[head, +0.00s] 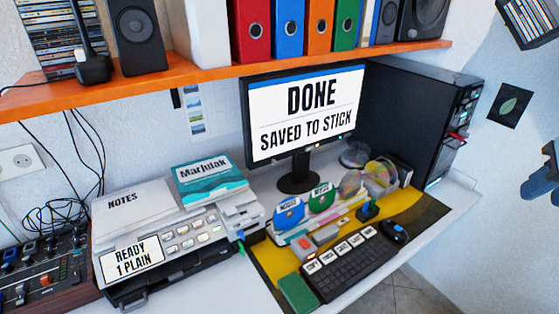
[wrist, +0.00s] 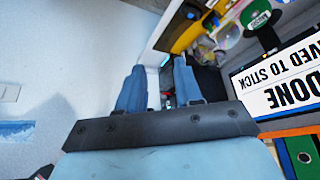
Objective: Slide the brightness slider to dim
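The monitor (head: 304,112) stands on the desk below the orange shelf, and its screen reads "DONE, SAVED TO STICK". Small pale and yellow marks show on its lower bezel (head: 318,146); I cannot tell whether one is the brightness slider. No slider marked for brightness or dim is readable. The monitor also shows upside down at the right of the wrist view (wrist: 285,85). My gripper (head: 537,170) is at the head view's right edge, well right of the monitor and computer tower. In the wrist view my gripper (wrist: 159,64) has its blue fingers apart with nothing held between them.
A black computer tower (head: 415,115) stands between the monitor and my gripper. A keyboard (head: 350,268), mouse (head: 394,231), discs and printer (head: 165,240) crowd the desk. The orange shelf (head: 200,72) overhangs the back. Free room lies before the right wall.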

